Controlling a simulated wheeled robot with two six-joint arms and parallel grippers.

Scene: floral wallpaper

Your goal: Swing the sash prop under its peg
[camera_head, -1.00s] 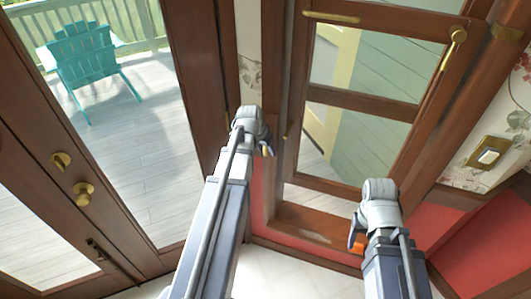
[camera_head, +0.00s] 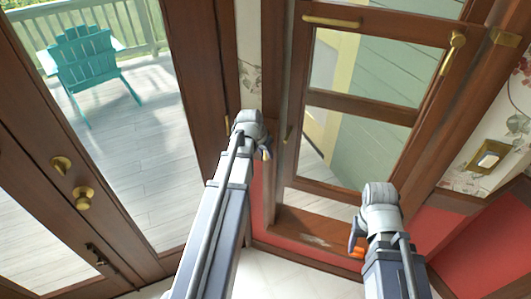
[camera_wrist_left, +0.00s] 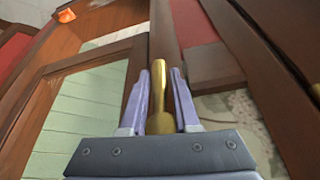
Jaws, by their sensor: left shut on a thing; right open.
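My left gripper (camera_head: 265,151) is at the left side of the window frame. In the left wrist view its two pale purple fingers (camera_wrist_left: 160,72) are shut on a brass rod, the sash prop (camera_wrist_left: 160,110), which lies lengthwise between them. In the head view the wrist mostly hides the prop. The brown window sash (camera_head: 360,105) is behind. My right gripper (camera_head: 356,245) is open and empty by the sill, partly hidden by its wrist.
A brass bar (camera_head: 331,21) is on the upper rail, and a brass handle (camera_head: 452,54) is at the upper right. A switch plate (camera_head: 487,158) is on the right wall. A glazed door with a brass knob (camera_head: 83,198) stands left.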

